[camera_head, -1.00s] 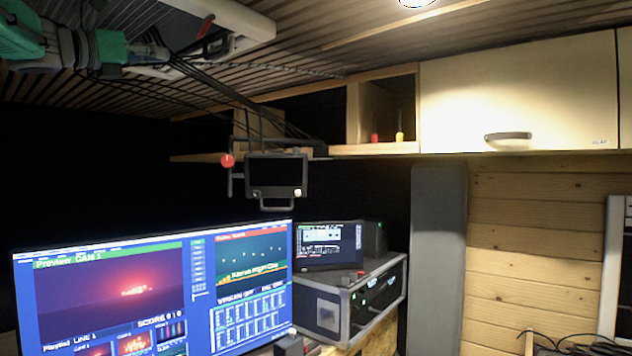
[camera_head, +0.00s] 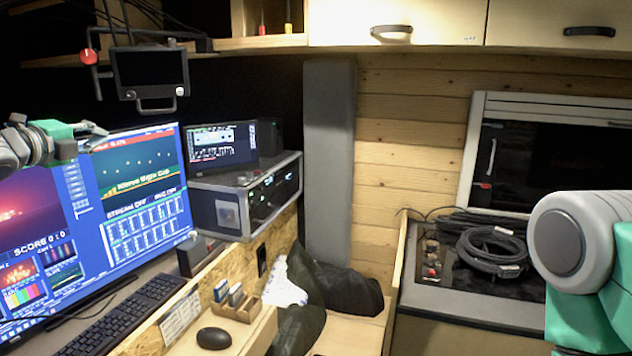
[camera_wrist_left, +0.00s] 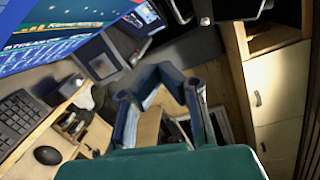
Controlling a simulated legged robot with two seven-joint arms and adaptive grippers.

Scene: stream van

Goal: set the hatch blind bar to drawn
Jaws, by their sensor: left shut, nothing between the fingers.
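I cannot make out a hatch blind bar for certain in the current views. A pale-framed dark hatch or window (camera_head: 570,165) stands at the right in the head view, with a slim light handle (camera_head: 490,157) at its left side. My left gripper (camera_head: 93,129) is at the left in front of the big monitor, far from that frame. Its fingers also show in the left wrist view (camera_wrist_left: 164,80), shut and empty. My right arm shows at the right edge of the head view; its gripper is out of view.
The big monitor (camera_head: 130,190), a small hanging screen (camera_head: 150,73) and a flight case (camera_head: 245,195) fill the left. A keyboard (camera_head: 125,318) and mouse (camera_head: 213,338) lie on the desk. Coiled cable (camera_head: 490,250) lies on the right counter. Wall cabinets (camera_head: 430,22) run overhead.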

